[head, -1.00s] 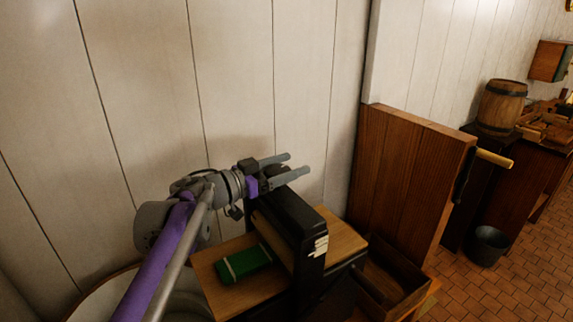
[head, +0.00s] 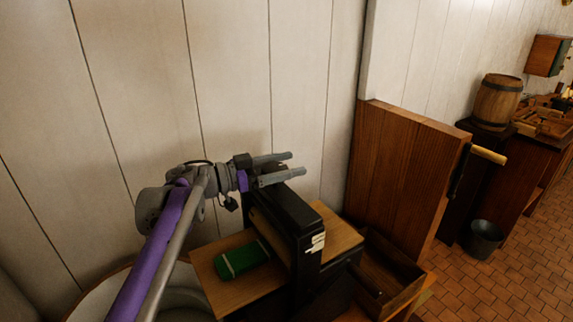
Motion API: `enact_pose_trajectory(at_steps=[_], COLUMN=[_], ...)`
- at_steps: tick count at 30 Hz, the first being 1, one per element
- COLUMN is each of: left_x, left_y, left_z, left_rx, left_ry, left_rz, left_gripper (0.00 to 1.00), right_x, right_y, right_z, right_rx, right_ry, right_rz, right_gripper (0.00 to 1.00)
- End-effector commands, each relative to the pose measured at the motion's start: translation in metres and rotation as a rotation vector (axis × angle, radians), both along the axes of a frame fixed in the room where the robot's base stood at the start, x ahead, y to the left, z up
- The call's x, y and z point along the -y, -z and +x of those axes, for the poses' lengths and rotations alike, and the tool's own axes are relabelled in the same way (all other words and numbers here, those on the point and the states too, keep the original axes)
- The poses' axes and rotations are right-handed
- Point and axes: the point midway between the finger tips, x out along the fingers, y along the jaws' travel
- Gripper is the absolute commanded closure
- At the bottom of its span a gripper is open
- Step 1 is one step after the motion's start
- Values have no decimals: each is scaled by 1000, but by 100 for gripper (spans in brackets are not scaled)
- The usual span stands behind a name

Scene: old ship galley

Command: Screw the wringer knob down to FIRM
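The wringer (head: 288,213) is a black upright frame with a pale-marked plate (head: 317,243) on its near end, standing across a wooden board. My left gripper (head: 296,163) is over the top of the frame, fingers apart and pointing right. A small dark patch shows between the fingers near their base; I cannot tell whether it is the knob. No knob is clearly visible, and I cannot read a FIRM mark. My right gripper is not in view.
A green folded cloth (head: 242,259) with a pale stripe lies on the wooden board (head: 218,285). A wooden box (head: 398,290) sits right of the wringer. A tall wooden panel (head: 402,170) stands behind it. A barrel (head: 497,101) and bucket (head: 485,238) are farther right.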

Motion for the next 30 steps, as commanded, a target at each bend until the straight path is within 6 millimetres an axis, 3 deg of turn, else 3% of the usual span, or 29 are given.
enact_pose_trajectory(at_steps=[1,3,14,24,30], left_x=[0,0,-8,-68,-92], left_y=[0,0,0,0,0], left_z=[0,0,-3,-29,-40], left_rx=[1,1,0,0,0], left_ry=[0,0,-1,-4,-2], left_rz=[0,0,0,1,0], left_gripper=[12,0,0,0,0], right_x=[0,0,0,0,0], right_y=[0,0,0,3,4], right_z=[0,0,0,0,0], right_rx=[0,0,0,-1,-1], right_ry=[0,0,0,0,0], right_rz=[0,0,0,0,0], right_gripper=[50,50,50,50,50])
